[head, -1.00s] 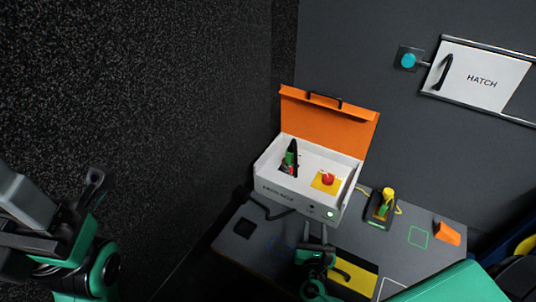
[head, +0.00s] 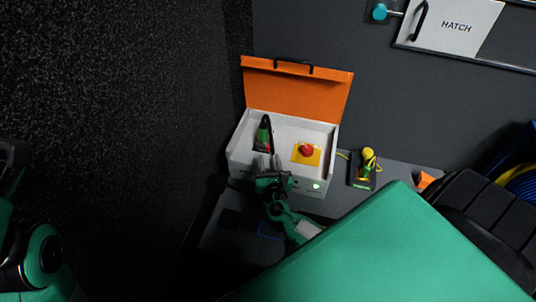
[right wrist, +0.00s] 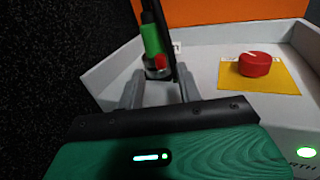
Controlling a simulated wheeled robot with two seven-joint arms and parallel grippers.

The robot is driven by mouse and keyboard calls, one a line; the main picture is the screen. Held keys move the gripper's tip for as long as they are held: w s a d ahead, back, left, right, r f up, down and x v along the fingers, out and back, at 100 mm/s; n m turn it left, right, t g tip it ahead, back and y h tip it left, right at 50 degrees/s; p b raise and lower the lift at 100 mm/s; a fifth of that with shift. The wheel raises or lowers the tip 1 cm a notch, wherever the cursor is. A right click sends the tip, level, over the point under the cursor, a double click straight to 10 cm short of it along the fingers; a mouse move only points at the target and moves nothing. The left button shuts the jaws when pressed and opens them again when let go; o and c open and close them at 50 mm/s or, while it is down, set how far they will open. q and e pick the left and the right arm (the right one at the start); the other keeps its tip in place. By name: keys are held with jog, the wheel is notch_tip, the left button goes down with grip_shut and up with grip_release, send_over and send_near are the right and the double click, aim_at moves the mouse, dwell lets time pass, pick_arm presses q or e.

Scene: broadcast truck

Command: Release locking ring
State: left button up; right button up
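A white box (head: 234,154) with a raised orange lid (head: 298,88) stands on the bench. In its left part is an upright green plug (head: 262,135) with a black lever, which also shows in the right wrist view (right wrist: 151,40). A metal ring (right wrist: 157,70) with a red mark beside it is at the plug's base. My right gripper (head: 267,163) reaches over the box's front wall. In the right wrist view its fingers (right wrist: 159,88) are apart, one on each side below the ring; contact cannot be told. Only my left arm shows at the left edge.
A red knob (head: 306,150) on a yellow plate sits right of the plug in the box. A yellow-and-green plug (head: 368,160) stands on a dark base to the right. A lit green button (head: 316,186) is on the box front. A dark wall is close on the left.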

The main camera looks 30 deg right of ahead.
aim_at(268, 149)
jog(key=shift+b+x, duration=0.55)
jog(key=shift+x, duration=1.65)
jog(key=shift+c, duration=0.3)
grip_shut()
